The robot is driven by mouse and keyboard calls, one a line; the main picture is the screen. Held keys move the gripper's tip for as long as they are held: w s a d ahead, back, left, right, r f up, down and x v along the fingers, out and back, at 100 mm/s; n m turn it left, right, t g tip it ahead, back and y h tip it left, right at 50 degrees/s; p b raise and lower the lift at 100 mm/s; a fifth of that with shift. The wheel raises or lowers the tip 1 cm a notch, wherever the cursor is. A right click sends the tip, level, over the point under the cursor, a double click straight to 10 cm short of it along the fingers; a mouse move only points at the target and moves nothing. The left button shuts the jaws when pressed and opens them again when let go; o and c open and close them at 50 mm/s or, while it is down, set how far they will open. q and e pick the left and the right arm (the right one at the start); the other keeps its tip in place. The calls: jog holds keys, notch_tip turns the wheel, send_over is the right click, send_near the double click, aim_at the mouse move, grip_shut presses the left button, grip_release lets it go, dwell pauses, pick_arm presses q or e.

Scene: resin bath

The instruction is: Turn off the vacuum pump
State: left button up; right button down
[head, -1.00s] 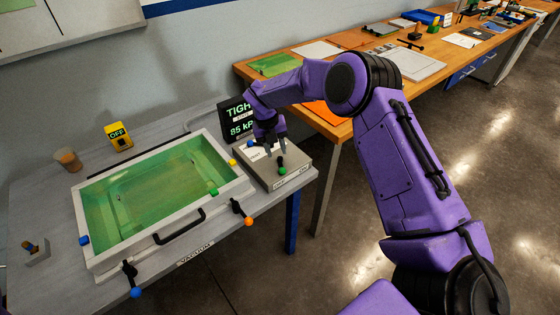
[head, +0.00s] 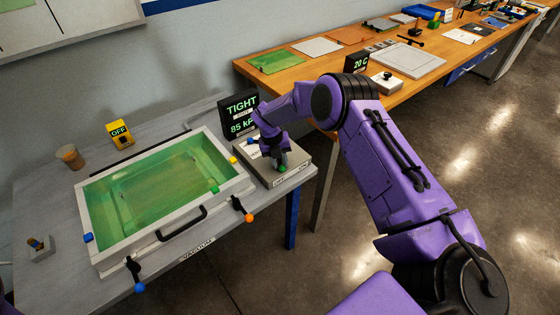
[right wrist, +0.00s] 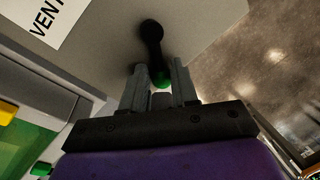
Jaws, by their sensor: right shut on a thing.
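In the right wrist view the black lever (right wrist: 153,40) runs down to the green knob (right wrist: 162,80) between the fingertips. My right gripper (head: 281,160) is shut on the green knob, low over the box. A black display (head: 241,116) behind it reads TIGHT and 85 kPa. My left gripper is out of view.
A white-rimmed bath (head: 160,195) with a green floor stands left of the box. Orange-tipped (head: 248,217) and blue-tipped (head: 138,286) levers stick out at its front. A yellow OFF box (head: 119,134) and a brown cup (head: 70,156) stand behind it.

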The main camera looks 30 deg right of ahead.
jog(key=shift+w+a+f+b, duration=0.1)
jog(key=shift+f+b, duration=0.25)
jog(key=shift+b, duration=0.2)
jog(key=shift+r+m, duration=0.15)
jog(key=shift+m, duration=0.25)
jog(key=shift+r, duration=0.25)
jog(key=c, duration=1.2)
grip_release()
jog(key=shift+a, duration=0.1)
jog(key=shift+o, duration=0.2)
jog(key=shift+w+r+b, duration=0.15)
jog(key=shift+r+b, duration=0.15)
jog(key=shift+r, duration=0.1)
notch_tip(320, 180, up, 10)
jog(key=a+b, duration=0.1)
jog(key=b, duration=0.1)
jog(key=shift+w+a+f, duration=0.25)
jog(key=shift+w+a, duration=0.1)
jog(key=shift+w, duration=0.05)
